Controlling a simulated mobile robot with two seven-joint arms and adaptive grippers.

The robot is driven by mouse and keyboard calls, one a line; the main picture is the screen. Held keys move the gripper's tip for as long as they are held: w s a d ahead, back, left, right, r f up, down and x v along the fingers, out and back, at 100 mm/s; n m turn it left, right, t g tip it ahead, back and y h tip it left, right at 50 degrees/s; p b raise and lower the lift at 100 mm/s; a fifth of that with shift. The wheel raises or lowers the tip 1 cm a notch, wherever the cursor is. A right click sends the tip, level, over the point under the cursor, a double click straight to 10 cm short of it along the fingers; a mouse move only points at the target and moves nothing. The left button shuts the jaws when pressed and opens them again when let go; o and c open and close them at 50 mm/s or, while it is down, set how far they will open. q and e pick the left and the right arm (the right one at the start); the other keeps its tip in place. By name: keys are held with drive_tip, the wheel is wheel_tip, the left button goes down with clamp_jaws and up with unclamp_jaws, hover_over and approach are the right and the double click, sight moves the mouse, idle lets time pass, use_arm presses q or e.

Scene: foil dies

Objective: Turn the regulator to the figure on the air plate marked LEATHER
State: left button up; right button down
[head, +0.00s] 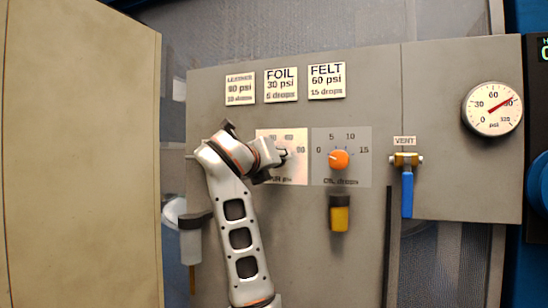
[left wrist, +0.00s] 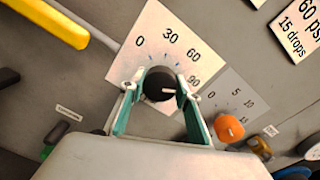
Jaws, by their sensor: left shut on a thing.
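The regulator is a black knob (left wrist: 158,84) on a pale dial plate (head: 296,172) marked 0, 30, 60 and 90. My left gripper (head: 282,155) is shut on the knob, with a green-lined finger on each side in the left wrist view (left wrist: 160,90). The knob's white mark points to the right, close to the 90. The LEATHER plate (head: 240,89) reads 90 psi and 10 drops. The round gauge (head: 492,109) has its red needle up and right, near 90. In the head view my gripper hides most of the knob. My right gripper is not in view.
The orange oil knob (head: 339,160) sits close right of the air dial. FOIL (head: 281,84) and FELT (head: 326,80) plates are above. A blue-handled vent valve (head: 407,190) is further right. A yellow-bottomed part (head: 340,216) hangs below. A tan panel (head: 80,150) stands at left.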

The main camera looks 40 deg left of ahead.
use_arm(q)
drive_tip(key=shift+s+a+r+m, duration=0.1)
drive_tip(key=shift+r+m, duration=0.2)
drive_tip(key=shift+m, duration=0.2)
drive_tip(key=o, duration=1.1)
drive_tip(key=shift+f, duration=0.15)
drive_tip(key=shift+f, duration=0.1)
drive_tip(key=v, duration=1.1)
drive_tip(key=shift+s, duration=0.4)
